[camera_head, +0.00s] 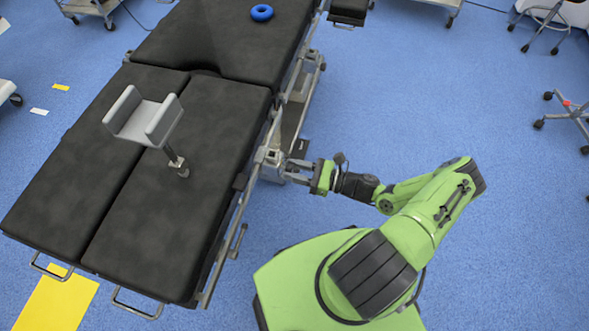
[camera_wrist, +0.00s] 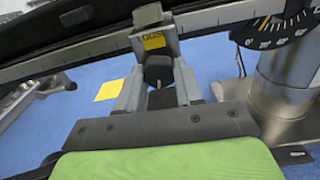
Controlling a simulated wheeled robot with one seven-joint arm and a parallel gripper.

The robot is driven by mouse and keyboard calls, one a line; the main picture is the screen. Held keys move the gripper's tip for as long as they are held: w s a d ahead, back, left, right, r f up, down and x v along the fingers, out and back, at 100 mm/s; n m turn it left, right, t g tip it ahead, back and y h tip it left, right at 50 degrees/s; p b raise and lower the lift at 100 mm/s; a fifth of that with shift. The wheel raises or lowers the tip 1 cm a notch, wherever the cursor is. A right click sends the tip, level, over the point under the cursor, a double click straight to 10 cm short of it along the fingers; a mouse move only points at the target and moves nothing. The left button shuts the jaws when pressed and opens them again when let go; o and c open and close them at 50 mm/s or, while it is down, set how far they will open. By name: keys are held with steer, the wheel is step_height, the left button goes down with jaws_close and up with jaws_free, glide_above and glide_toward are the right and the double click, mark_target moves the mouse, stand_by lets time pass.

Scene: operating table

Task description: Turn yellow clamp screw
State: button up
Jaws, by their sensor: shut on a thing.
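The clamp (camera_wrist: 148,17) sits on the side rail of the operating table in the wrist view and carries a yellow label (camera_wrist: 153,41). Its dark clamp screw knob (camera_wrist: 158,68) is below the label. My gripper (camera_wrist: 161,78) has one grey finger on each side of the knob and is shut on it. In the head view the clamp (camera_head: 270,158) is at the table's right edge, and my gripper (camera_head: 295,171) reaches it from the right. The knob is too small to make out there.
The black operating table (camera_head: 185,215) fills the left, with a grey padded support (camera_head: 130,120) and a blue ring (camera_head: 262,12) on top. A metal column (camera_wrist: 290,85) with a dial (camera_wrist: 275,32) stands close on the right in the wrist view.

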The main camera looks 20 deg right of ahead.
steer(key=shift+r+m+p, duration=0.15)
steer(key=shift+m+p, duration=0.25)
steer(key=shift+m, duration=7.85)
steer(key=shift+r+m+p, duration=0.15)
steer(key=shift+m+p, duration=0.25)
steer(key=shift+m, duration=7.85)
steer(key=o, duration=1)
steer(key=shift+o, duration=0.2)
